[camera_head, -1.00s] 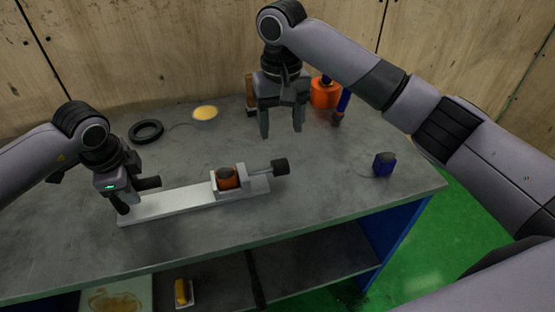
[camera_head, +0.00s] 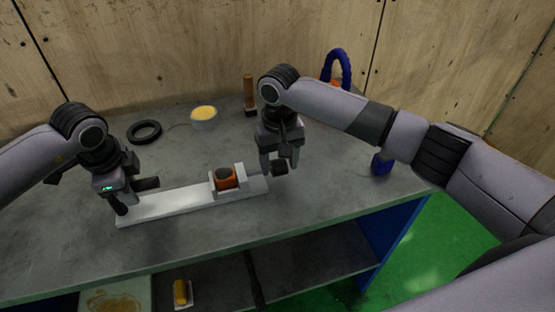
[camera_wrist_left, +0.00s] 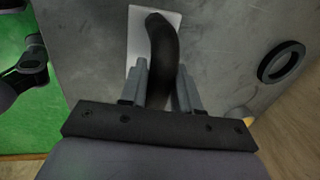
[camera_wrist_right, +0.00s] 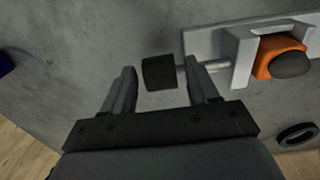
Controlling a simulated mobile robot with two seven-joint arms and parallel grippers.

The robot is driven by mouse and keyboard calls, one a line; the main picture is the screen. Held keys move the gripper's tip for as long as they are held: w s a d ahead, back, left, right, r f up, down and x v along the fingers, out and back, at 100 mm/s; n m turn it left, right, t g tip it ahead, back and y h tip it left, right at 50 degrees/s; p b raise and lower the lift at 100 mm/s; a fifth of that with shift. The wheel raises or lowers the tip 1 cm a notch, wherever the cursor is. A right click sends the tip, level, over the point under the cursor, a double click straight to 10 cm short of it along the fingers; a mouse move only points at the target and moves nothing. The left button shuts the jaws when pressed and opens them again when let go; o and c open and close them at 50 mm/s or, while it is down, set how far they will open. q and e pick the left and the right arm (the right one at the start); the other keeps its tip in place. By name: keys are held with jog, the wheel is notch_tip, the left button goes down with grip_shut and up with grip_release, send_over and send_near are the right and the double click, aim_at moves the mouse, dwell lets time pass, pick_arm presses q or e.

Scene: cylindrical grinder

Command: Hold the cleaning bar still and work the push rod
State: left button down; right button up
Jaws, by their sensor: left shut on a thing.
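The cleaning bar (camera_head: 165,205) is a long pale bar lying on the grey bench. A bracket near its right end holds an orange and dark piece (camera_head: 226,178). My left gripper (camera_head: 128,192) is shut on the dark curved handle (camera_wrist_left: 163,45) at the bar's left end. The push rod (camera_wrist_right: 188,67) leaves the bracket towards the right and ends in a black knob (camera_head: 280,167). My right gripper (camera_head: 279,166) is open at the knob. In the right wrist view the knob (camera_wrist_right: 159,73) lies between the parted fingers (camera_wrist_right: 163,85), with gaps beside it.
A black ring (camera_head: 145,132), a bowl with yellow content (camera_head: 204,117) and a brown-handled brush (camera_head: 249,95) stand at the back. A blue object (camera_head: 381,164) is at the right, partly behind my right arm. The bench front is clear.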

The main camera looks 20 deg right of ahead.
grip_shut()
jog(key=shift+a, duration=2.4)
jog(key=shift+o, duration=0.9)
grip_release()
